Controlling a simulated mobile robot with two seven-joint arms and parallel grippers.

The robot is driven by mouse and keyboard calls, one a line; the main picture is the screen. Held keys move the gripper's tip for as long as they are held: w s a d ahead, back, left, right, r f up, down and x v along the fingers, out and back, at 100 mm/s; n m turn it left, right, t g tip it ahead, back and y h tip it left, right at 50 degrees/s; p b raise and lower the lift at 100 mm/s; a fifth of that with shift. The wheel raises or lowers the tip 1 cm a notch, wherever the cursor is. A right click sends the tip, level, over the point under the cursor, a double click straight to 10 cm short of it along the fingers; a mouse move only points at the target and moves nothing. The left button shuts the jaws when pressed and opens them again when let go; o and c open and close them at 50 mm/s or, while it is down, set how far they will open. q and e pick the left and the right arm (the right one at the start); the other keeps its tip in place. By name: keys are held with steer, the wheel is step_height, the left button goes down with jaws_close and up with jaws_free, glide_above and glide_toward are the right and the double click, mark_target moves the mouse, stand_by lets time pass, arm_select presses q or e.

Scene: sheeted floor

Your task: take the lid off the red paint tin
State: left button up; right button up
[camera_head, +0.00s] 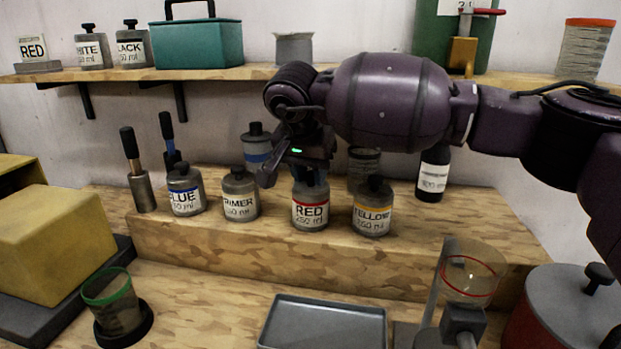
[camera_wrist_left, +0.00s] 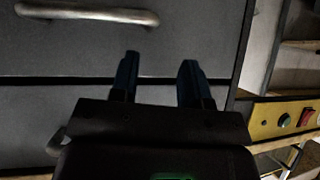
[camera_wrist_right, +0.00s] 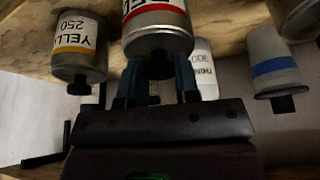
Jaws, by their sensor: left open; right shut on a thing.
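The red paint tin (camera_head: 310,212), grey with a red band and the label RED, stands upright on the wooden step. My right gripper (camera_head: 308,177) comes down over its top. In the right wrist view the tin (camera_wrist_right: 158,25) appears upside down, and my right gripper (camera_wrist_right: 157,75) is shut on the dark knob of its lid (camera_wrist_right: 157,68). The lid looks seated on the tin; the gripper hides part of it. My left gripper (camera_wrist_left: 158,70) is open and empty in front of dark drawers, out of the head view.
The yellow tin (camera_head: 373,212) stands close right of the red tin; the primer tin (camera_head: 240,197) and blue tin (camera_head: 185,192) stand left. A blue-banded container (camera_head: 257,146) and a black bottle (camera_head: 433,175) stand behind. A grey tray (camera_head: 325,325) lies in front, empty.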

mark_target(311, 174)
step_height(311, 174, up, 20)
steer(key=p, duration=0.1)
steer(key=shift+p, duration=0.3)
